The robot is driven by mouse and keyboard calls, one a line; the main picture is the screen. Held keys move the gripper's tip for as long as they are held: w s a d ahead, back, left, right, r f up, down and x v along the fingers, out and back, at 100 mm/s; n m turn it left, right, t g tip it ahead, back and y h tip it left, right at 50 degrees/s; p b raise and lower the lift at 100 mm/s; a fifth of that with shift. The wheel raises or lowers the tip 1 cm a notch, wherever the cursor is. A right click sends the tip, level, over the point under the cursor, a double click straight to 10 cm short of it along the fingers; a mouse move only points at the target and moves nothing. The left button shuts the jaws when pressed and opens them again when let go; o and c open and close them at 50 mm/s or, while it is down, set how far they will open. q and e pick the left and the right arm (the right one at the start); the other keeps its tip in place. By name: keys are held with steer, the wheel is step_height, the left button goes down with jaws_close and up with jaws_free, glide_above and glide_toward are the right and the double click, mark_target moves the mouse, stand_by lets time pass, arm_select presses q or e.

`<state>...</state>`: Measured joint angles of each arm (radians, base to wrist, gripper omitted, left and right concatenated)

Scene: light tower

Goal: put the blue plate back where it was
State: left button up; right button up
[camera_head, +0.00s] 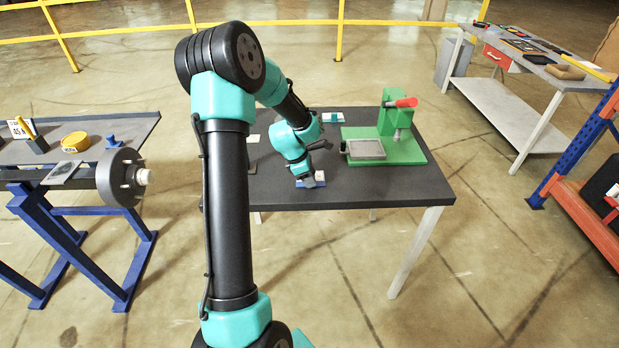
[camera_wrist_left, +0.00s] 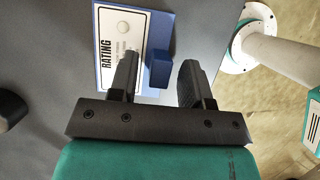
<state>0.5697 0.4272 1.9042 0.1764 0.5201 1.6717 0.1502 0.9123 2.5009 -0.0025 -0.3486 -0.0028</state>
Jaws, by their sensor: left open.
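The blue plate (camera_head: 312,185) lies on the dark grey table (camera_head: 400,194) near its front edge. In the left wrist view the blue plate (camera_wrist_left: 163,26) carries a white label reading "RATING" and a raised blue block. My left gripper (camera_head: 315,178) is low over the plate in the head view. In the left wrist view my left gripper (camera_wrist_left: 160,70) is open, its fingers on either side of the blue block with gaps. Part of the plate is hidden behind the fingers. My right gripper is not in view.
A green fixture (camera_head: 412,150) with a red handle and a grey tray (camera_head: 366,149) stands on the table's right. A small teal-and-white piece (camera_head: 333,117) lies at the back. A bench (camera_head: 90,128) with a yellow disc stands left. The table's front right is clear.

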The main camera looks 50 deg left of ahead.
arm_select(q)
steer(key=v, duration=1.1)
steer(key=shift+a+r, duration=0.2)
steer(key=shift+r, duration=0.15)
steer(key=shift+s, duration=0.1)
